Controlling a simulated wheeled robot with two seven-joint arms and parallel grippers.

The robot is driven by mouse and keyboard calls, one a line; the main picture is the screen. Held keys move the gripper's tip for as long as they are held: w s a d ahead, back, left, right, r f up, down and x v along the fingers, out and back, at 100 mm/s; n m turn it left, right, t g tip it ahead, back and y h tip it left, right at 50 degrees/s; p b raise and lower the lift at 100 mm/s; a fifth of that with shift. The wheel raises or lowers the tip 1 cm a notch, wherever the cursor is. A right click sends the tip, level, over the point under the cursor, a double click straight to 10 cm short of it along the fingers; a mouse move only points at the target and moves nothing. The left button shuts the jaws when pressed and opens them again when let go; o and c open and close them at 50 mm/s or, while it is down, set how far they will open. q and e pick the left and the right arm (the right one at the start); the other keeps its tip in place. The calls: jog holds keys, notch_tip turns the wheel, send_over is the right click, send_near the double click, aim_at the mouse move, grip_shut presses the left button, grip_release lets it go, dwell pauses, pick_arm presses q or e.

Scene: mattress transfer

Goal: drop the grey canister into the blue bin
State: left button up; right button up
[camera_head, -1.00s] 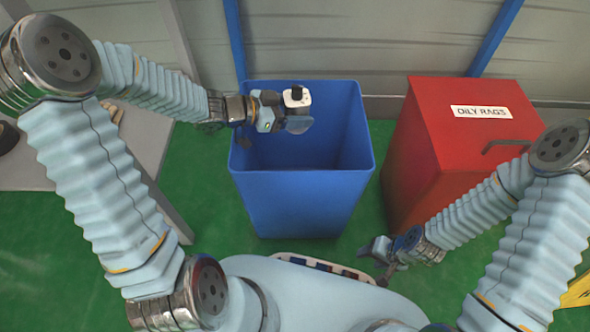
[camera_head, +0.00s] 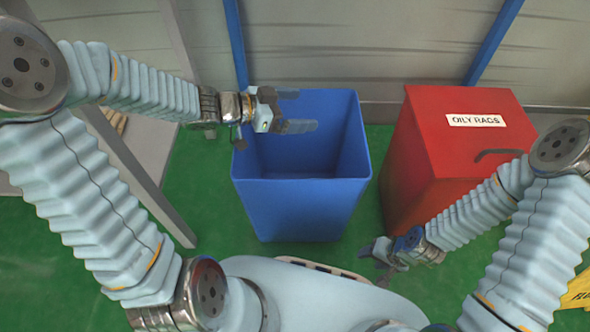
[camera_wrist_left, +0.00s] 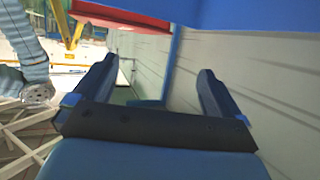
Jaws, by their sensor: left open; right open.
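The blue bin (camera_head: 300,210) stands open on the green floor in the middle of the head view. My left gripper (camera_head: 296,110) is over the bin's opening, toward its back left, with its fingers spread and nothing between them. The left wrist view also shows the left gripper (camera_wrist_left: 152,85) open and empty, with a blue surface (camera_wrist_left: 260,14) along the top. The grey canister is not visible in any current view; the parts of the bin's inside that I can see look bare. My right gripper (camera_head: 379,254) is open and empty, low in front of the red bin.
A red bin (camera_head: 455,150) labelled OILY RAGS stands right of the blue bin. A grey table (camera_head: 150,140) is at the left, partly behind my left arm. A wall with blue posts (camera_head: 494,40) runs behind. Green floor (camera_head: 205,185) shows between table and bin.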

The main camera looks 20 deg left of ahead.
pick_arm(q)
jog(key=s+d+r+b, duration=0.3)
jog(key=s+r, duration=0.3)
jog(key=s, duration=0.4)
jog(key=shift+s, duration=0.1)
